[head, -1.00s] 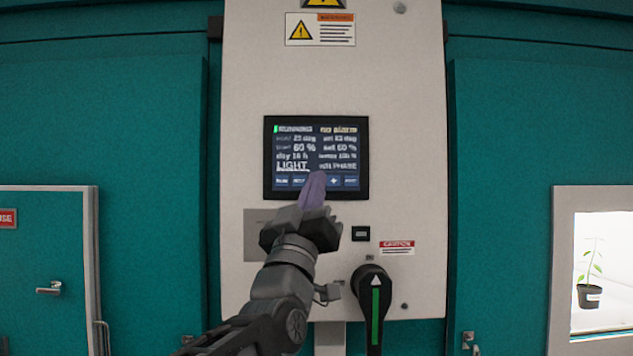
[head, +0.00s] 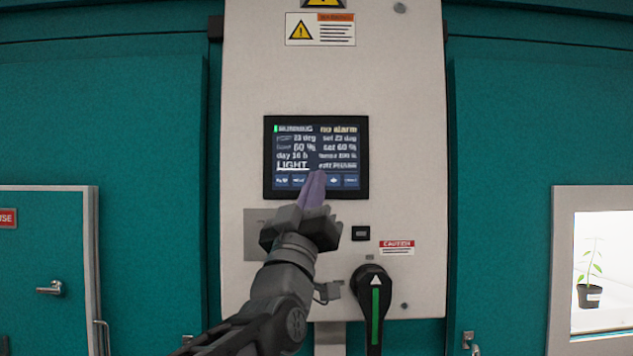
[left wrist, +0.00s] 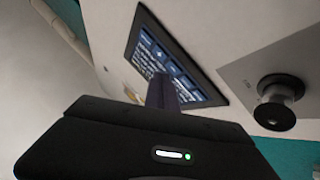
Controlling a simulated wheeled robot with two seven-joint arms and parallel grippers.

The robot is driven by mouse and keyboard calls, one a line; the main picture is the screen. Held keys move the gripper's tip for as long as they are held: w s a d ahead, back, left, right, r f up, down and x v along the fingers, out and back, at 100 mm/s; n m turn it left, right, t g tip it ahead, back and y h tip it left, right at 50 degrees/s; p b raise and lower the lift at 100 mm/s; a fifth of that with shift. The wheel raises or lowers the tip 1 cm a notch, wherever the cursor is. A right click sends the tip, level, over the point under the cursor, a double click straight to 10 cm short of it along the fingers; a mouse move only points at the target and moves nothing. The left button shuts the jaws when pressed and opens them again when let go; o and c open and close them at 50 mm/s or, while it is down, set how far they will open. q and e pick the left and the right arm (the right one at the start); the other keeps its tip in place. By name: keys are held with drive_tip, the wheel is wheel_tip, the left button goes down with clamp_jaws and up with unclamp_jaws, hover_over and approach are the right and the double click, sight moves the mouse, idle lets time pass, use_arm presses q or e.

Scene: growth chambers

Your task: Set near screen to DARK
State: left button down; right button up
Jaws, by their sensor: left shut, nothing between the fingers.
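The near screen (head: 318,152) is a dark touch panel on a pale cabinet. It shows LIGHT underlined at lower left, "no alarm" at upper right, and a row of buttons along its bottom. My left gripper (head: 314,182) is shut and empty, with its purple fingertips in front of the lower middle of the screen, over the button row. They hide part of that row. In the left wrist view the fingers (left wrist: 162,92) reach toward the screen (left wrist: 180,72); I cannot tell whether they touch it. My right gripper is not in view.
A black rotary handle (head: 372,290) with a green stripe sits below the screen. A small black socket (head: 361,233) and a caution label (head: 397,247) are between them. Teal chamber doors stand both sides; a window (head: 602,270) shows a potted plant.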

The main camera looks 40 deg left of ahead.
use_arm(q)
drive_tip(key=shift+w+a, duration=0.2)
drive_tip(key=shift+w, duration=0.1)
drive_tip(key=shift+w+a, duration=0.2)
drive_tip(key=shift+w, duration=0.05)
idle(0.8)
drive_tip(key=shift+b, duration=0.3)
drive_tip(key=shift+s+d+b, duration=0.45)
drive_tip(key=shift+s+b, duration=0.1)
drive_tip(key=shift+s, duration=0.05)
drive_tip(key=s+d+b, duration=0.1)
drive_tip(key=s, duration=0.1)
drive_tip(key=s+d+b, duration=0.1)
drive_tip(key=s+d, duration=0.1)
idle(0.3)
